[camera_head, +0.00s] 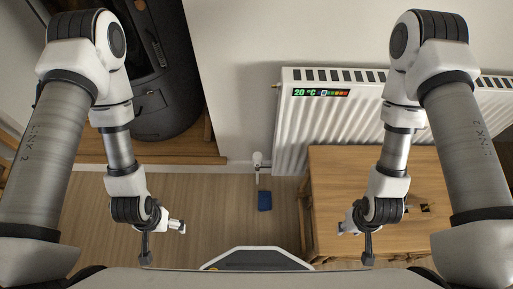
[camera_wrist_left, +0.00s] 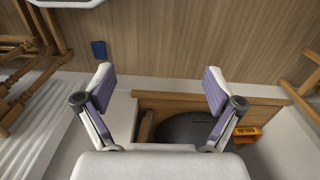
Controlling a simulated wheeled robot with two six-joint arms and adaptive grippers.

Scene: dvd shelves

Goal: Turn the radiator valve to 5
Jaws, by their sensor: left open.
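The white radiator (camera_head: 300,125) stands against the wall right of centre in the head view, with a small lit display (camera_head: 321,93) reading 20 °C beside a coloured scale. A small white valve (camera_head: 257,160) sits low at its left side; its number is too small to read. My left gripper (camera_head: 147,252) is low at the left, apart from the valve. In the left wrist view, the left gripper (camera_wrist_left: 160,84) is open and empty, fingers wide apart. My right gripper (camera_head: 368,252) hangs in front of the wooden table, seen too small to judge its fingers.
A black stove (camera_head: 165,80) stands on a wood-edged base at the left. A wooden table (camera_head: 335,165) stands before the radiator at the right. A small blue item (camera_head: 265,200) lies on the floor below the valve. The wooden floor (camera_head: 220,215) between the arms is mostly clear.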

